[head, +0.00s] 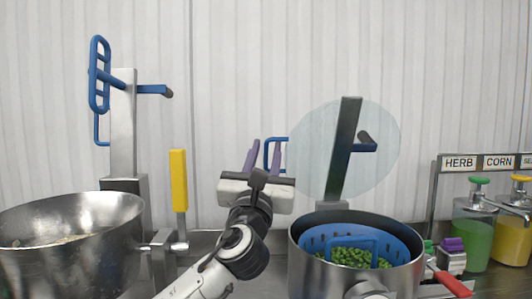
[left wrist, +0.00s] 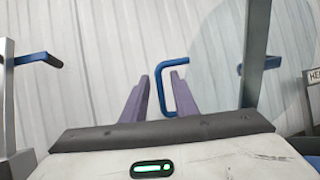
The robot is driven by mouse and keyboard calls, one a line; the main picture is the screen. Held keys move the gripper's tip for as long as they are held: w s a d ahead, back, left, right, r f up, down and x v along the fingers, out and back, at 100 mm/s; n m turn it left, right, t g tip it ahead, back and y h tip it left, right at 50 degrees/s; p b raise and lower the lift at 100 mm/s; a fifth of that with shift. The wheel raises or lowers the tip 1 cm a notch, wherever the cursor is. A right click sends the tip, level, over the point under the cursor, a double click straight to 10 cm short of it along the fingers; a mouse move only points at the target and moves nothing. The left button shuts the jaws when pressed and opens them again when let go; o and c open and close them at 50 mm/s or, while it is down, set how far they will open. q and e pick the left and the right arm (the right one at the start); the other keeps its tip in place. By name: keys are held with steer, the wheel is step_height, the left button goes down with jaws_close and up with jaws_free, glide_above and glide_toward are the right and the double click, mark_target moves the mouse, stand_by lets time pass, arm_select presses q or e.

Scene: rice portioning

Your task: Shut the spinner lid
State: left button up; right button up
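The spinner is a steel pot (head: 307,262) at lower right with a blue basket (head: 400,243) of green peas inside. Its clear round lid (head: 305,140) stands raised, nearly upright, above the open pot beside a dark post. A blue loop handle (head: 268,150) sticks out at the lid's left side; it also shows in the left wrist view (left wrist: 160,90). My left gripper (head: 264,155) is open, its purple fingers apart. In the left wrist view the loop appears between the fingers; I cannot tell how deep it sits. My right gripper is not in view.
A large steel bowl (head: 120,225) stands at left, with a second post (head: 123,130) and blue handles behind it. A yellow-handled lever (head: 178,180) rises beside it. Green (head: 477,240) and yellow (head: 512,243) bottles stand at right under the HERB and CORN labels.

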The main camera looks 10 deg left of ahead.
arm_select(q)
step_height(320, 180, up, 10)
steer(key=shift+p, duration=0.6)
